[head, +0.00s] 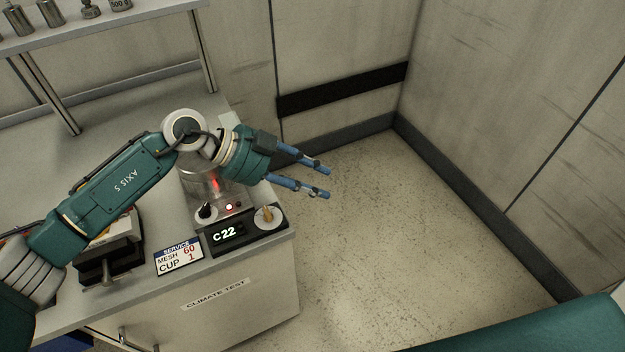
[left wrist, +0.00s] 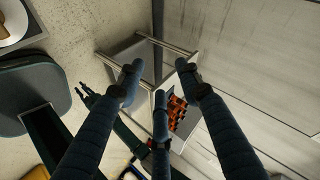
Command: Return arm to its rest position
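My left arm, teal with "AXIS 5" on it, reaches in from the left across the counter in the head view. Its left gripper (head: 328,182) points right, past the counter's right end, above bare floor. Its blue fingers are apart with nothing between them; the left wrist view also shows the left gripper (left wrist: 160,80) empty. Below its wrist is the test device (head: 230,236), with a lit "C22" display, a red light and two knobs, partly hidden by the arm. No right gripper shows in the head view; dark finger-like parts in the left wrist view are too small to judge.
A shelf (head: 130,22) with metal weights stands behind. The floor (head: 400,240) right of the counter is clear up to the walls.

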